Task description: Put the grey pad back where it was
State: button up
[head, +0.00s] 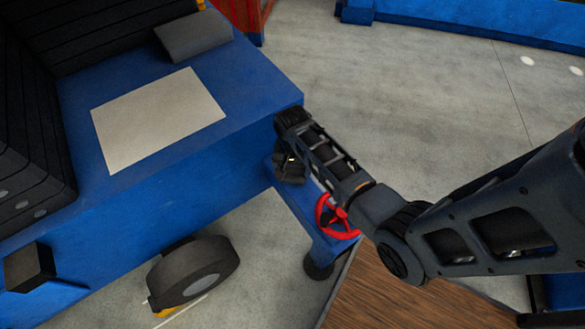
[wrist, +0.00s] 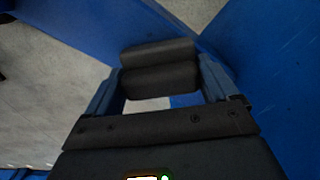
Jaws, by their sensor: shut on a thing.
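A grey pad-like block (head: 195,37) lies on the blue deck (head: 245,75) at the top left of the head view, far from my gripper. I cannot tell if it is the task's pad. My gripper (head: 290,168) hangs just beyond the deck's right corner, partly hidden by my arm. In the wrist view, my gripper (wrist: 160,85) has a finger part on each side. A dark grey form (wrist: 160,78), seen as two rounded bars side by side, spans between them. My gripper is shut on a dark thing, but its outline is unclear.
A flat light grey rectangle (head: 158,118) lies on the deck. Black ribbed blocks (head: 30,150) stand at its left. A red handwheel (head: 335,216) is close beside my arm. A black wheel (head: 195,275) sits below. Grey floor (head: 420,90) is open behind.

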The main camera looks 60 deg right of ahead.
jog(key=shift+f, duration=0.15)
jog(key=o, duration=0.8)
notch_tip(320, 180, up, 12)
jog(key=shift+r+p, duration=0.15)
jog(key=shift+p, duration=0.7)
